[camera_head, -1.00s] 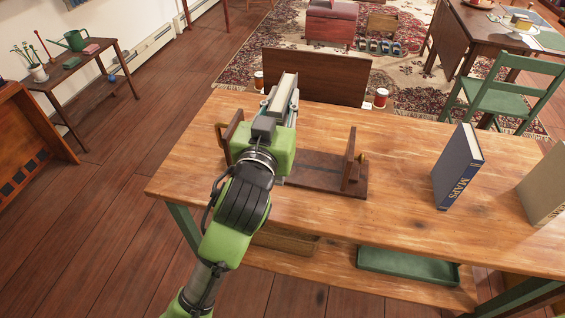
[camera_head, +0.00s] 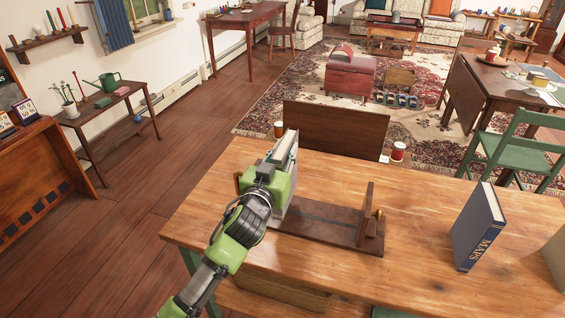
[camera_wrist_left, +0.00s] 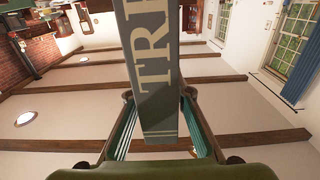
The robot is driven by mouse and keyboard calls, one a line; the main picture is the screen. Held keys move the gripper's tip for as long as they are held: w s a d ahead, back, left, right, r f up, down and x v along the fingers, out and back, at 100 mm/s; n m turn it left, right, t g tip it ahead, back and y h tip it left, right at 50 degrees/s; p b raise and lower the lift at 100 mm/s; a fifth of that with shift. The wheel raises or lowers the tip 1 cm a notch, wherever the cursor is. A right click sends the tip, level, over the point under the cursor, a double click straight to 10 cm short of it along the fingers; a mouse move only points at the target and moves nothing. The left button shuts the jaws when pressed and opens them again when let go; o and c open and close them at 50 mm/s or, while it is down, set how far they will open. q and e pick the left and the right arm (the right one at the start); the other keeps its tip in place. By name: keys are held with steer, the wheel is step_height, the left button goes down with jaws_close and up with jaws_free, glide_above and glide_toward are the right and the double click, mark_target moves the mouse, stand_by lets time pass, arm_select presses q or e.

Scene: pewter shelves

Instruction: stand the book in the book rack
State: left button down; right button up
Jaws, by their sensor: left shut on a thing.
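The grey book (camera_head: 287,163) is in my left gripper (camera_head: 282,170), at the left part of the wooden book rack (camera_head: 325,226). The book looks upright. Its lower edge is near the rack's base, but I cannot tell whether it touches. The rack's right end plate (camera_head: 365,207) is clear, and its left end plate is mostly hidden behind my gripper. In the left wrist view the book's spine (camera_wrist_left: 155,70) with large pale letters lies between the two gripper fingers, which are shut on it. My right gripper is not in view.
The rack stands on a wooden table (camera_head: 410,235). A blue book marked MAPS (camera_head: 478,228) stands on the right, and part of another book (camera_head: 555,258) shows at the right edge. A dark wooden panel (camera_head: 335,128) rises behind the table. The rack's middle is empty.

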arm_select(q)
steer(key=shift+w+a+f, duration=0.2)
steer(key=shift+w+f, duration=0.2)
steer(key=shift+w, duration=0.1)
steer(key=shift+w+f, duration=0.2)
steer(key=shift+f, duration=1.75)
steer(key=c, duration=1.8)
jaws_free()
steer(key=shift+a+f, duration=0.1)
steer(key=shift+f, duration=0.05)
steer(key=v, duration=1.2)
steer(key=shift+b, duration=0.3)
